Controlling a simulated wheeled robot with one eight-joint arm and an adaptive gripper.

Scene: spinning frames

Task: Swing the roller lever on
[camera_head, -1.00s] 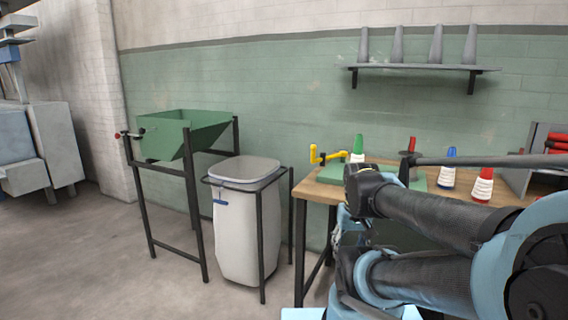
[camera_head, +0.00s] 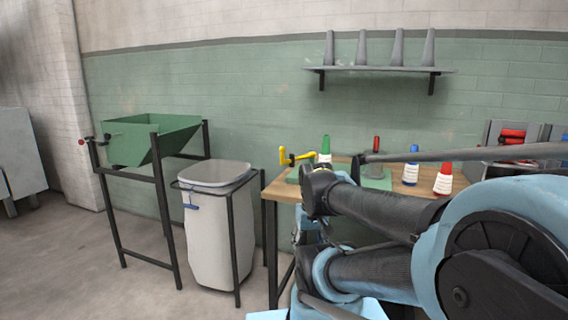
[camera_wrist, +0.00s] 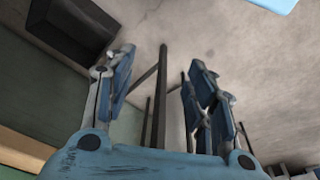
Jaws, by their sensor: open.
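No lever is clearly identifiable as the roller lever. A yellow crank-shaped handle (camera_head: 297,157) stands at the left end of the wooden bench, on a green base. A short lever with a red knob (camera_head: 82,142) sticks out from the left of the green hopper (camera_head: 150,140). A long grey rod (camera_head: 460,154) with a dark end crosses above the bench; I cannot tell what it belongs to. My gripper (camera_wrist: 160,65) is open and empty in the wrist view, with dark posts beyond its fingers. In the head view my arm hides part of the bench.
A white bin (camera_head: 215,235) stands in a dark frame between the hopper and the wooden bench (camera_head: 280,188). A wall shelf (camera_head: 380,69) holds several grey cones. Floor at the left front is clear.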

